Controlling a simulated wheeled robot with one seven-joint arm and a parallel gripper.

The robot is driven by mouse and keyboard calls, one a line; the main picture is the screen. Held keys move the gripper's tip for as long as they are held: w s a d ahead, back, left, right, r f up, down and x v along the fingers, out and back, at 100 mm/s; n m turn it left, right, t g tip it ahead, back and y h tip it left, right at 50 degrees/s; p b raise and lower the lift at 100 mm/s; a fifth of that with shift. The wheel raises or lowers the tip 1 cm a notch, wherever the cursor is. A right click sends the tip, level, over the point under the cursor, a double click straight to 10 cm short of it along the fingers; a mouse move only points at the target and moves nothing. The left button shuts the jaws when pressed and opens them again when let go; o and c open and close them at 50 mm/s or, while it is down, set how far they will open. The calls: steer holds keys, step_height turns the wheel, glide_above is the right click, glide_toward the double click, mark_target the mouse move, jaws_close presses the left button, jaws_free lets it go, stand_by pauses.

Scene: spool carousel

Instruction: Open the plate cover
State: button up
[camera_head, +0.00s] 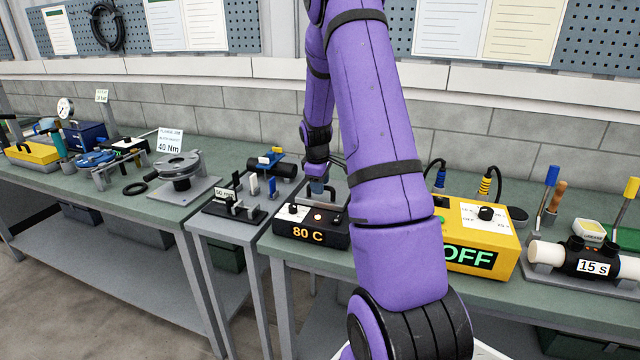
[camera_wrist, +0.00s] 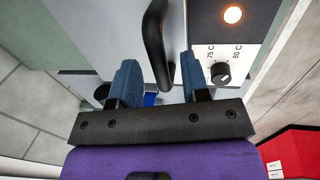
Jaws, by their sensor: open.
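The hot plate unit (camera_head: 311,232) is a black box with an "80 C" label, a knob and a small lamp. In the wrist view its panel shows the lamp (camera_wrist: 233,15) lit orange and a black knob (camera_wrist: 220,72) beside 75 C and 80 C marks. The grey plate cover (camera_wrist: 105,28) carries a curved black handle (camera_wrist: 155,45). My gripper (camera_wrist: 158,72) is open, with one blue finger on each side of the handle; contact cannot be told. In the head view my gripper (camera_head: 318,187) is over the unit, and my arm hides part of that area.
A yellow box marked OFF (camera_head: 487,235) stands right of my arm. A small stand marked 50 mm (camera_head: 236,203) is to the left. A red object (camera_wrist: 290,153) shows at the wrist view's lower right. The bench is crowded with several fixtures.

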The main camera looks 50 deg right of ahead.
jaws_close()
steer(key=shift+d+r, duration=0.1)
steer(key=shift+r, duration=0.05)
